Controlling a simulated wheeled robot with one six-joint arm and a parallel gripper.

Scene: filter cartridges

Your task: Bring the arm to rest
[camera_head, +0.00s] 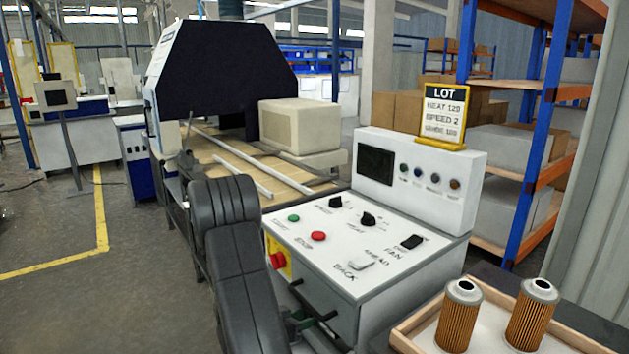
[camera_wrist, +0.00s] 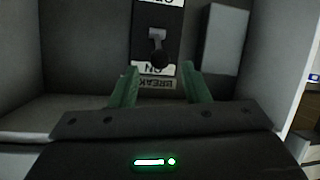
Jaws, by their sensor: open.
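My arm (camera_head: 238,250) reaches down in front of the white control console (camera_head: 440,265), and its lower end is cut off by the bottom of the head view. My gripper (camera_wrist: 160,74) shows in the wrist view with its two green fingers apart and nothing between them. Just beyond the fingertips is a breaker switch (camera_wrist: 157,42) on a dark plate, inside a grey recess. Its lever points toward a label that seems to read ON. A label below it seems to read BREAKER, partly behind the fingers. I cannot tell whether the fingers touch the lever.
Recess walls stand close on both sides of my gripper. The console top carries knobs, a green button (camera_head: 293,218) and a red button (camera_head: 318,236). A tray (camera_head: 405,340) holds two filter cartridges (camera_head: 459,318) at lower right. The floor at left (camera_head: 60,240) is mostly clear.

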